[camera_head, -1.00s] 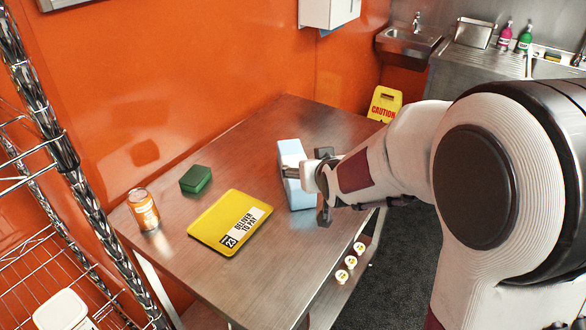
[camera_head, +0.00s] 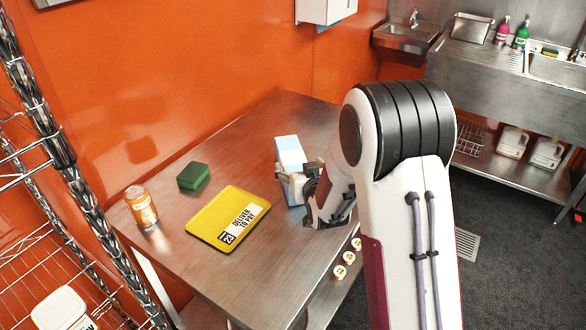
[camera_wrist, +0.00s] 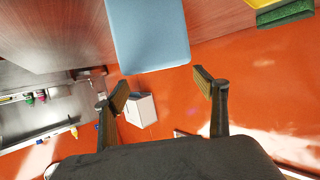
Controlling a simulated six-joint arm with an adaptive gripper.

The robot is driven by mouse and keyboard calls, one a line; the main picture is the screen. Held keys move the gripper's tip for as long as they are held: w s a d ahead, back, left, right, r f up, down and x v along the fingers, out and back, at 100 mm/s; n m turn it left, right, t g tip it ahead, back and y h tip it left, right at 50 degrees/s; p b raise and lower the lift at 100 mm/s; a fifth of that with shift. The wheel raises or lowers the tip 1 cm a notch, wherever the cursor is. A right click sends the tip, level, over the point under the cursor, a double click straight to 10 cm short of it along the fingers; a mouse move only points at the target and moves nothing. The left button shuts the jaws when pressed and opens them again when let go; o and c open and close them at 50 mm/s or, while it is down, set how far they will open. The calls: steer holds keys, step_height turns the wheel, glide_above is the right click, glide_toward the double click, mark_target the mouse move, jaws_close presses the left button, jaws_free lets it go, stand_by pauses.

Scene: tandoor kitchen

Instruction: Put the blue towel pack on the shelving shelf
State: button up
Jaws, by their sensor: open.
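The blue towel pack (camera_head: 288,152) is a light blue block on the steel table (camera_head: 262,142). In the wrist view the pack (camera_wrist: 148,32) shows large at the top centre, just beyond the fingertips. My gripper (camera_head: 302,178) is at the pack's near right side in the head view and hides part of it. In the wrist view my gripper (camera_wrist: 163,85) has its two fingers wide apart with nothing between them. I cannot tell whether a finger touches the pack. The wire shelving (camera_head: 75,195) stands at the left edge of the head view.
A white tub (camera_head: 60,308) is on a lower shelf. Steel sinks (camera_head: 487,58) stand at the back right.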

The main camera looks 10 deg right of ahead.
mark_target(293, 157)
stand_by(0.3)
steer(key=shift+x, duration=1.35)
steer(key=shift+x, duration=2.55)
steer(key=shift+a, duration=0.15)
steer(key=shift+r, duration=0.1)
steer(key=c, duration=1.6)
steer(key=shift+r, duration=0.1)
steer(key=shift+r, duration=4.9)
